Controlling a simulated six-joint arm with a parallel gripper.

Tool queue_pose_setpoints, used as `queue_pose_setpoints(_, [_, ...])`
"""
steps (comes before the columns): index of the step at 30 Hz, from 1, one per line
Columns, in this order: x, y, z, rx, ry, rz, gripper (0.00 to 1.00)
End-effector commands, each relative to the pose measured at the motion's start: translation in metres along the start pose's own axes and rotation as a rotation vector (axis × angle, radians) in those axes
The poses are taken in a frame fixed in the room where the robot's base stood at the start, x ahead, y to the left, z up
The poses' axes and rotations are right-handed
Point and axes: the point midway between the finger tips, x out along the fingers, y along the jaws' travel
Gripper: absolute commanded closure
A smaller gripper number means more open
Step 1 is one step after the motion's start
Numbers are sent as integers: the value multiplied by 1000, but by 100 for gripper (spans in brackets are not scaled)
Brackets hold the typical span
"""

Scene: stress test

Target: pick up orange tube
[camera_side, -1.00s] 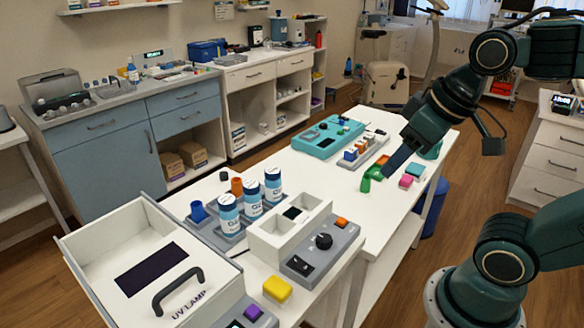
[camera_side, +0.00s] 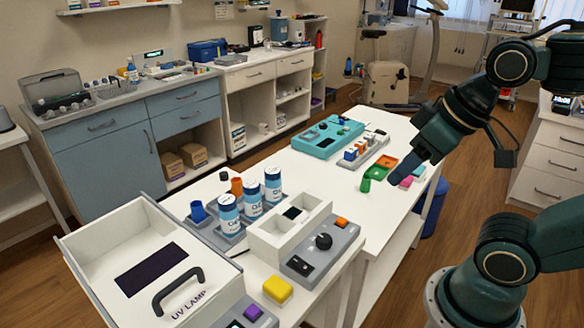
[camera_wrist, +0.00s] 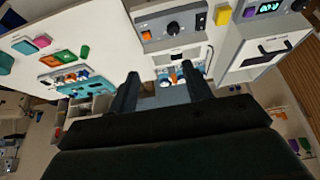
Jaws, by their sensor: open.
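The orange tube (camera_side: 236,186) stands upright in the side view, behind the white-capped blue bottles and beside a blue cup. A small orange spot (camera_wrist: 173,79) shows between my fingers in the wrist view, by the bottle rack; it looks like the same tube, but it is small. My gripper (camera_side: 398,177) is above the far right part of the table, well away from the tube. In the wrist view my gripper (camera_wrist: 161,73) has its two fingers apart with nothing held between them.
Blue bottles (camera_side: 252,199) stand close to the tube. A white-and-grey device (camera_side: 322,242) and the UV lamp box (camera_side: 110,230) are nearer the camera. Bare tabletop lies between.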

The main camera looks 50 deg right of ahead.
Motion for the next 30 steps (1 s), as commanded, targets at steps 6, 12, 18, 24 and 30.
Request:
queue_pose_setpoints(6, [0, 0, 0, 0, 0, 0, 50])
queue_pose_setpoints(12, [0, 0, 0, 0, 0, 0, 45])
queue_pose_setpoints(18, [0, 0, 0, 1, 0, 0, 45])
queue_pose_setpoints(24, [-2, 0, -11, 34, -12, 0, 45])
queue_pose_setpoints(30, [-5, 0, -42, 134, -45, 2, 45])
